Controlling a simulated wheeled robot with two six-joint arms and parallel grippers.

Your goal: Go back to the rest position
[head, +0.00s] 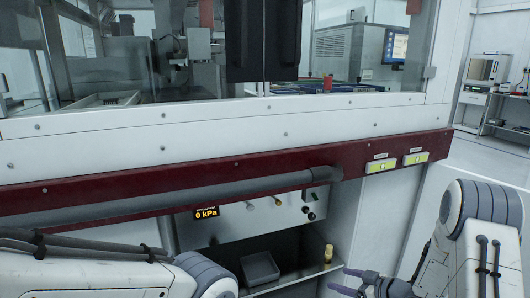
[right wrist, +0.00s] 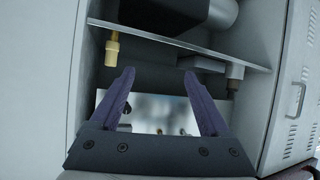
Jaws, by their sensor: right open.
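My right gripper (head: 352,283) is at the bottom right of the head view, in front of the open lower compartment of the machine. In the right wrist view my right gripper (right wrist: 160,85) shows two purple fingers spread apart with nothing between them. My left arm comes in at the lower left of the head view. Its gripper is out of the picture.
A shelf (head: 290,280) holds a grey bin (head: 260,268) and a brass fitting (head: 328,254). Above are a pressure display (head: 207,212) reading 0 kPa, a grey pipe (head: 200,190) and a dark red rail (head: 110,190). A cabinet door (right wrist: 293,110) stands at right.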

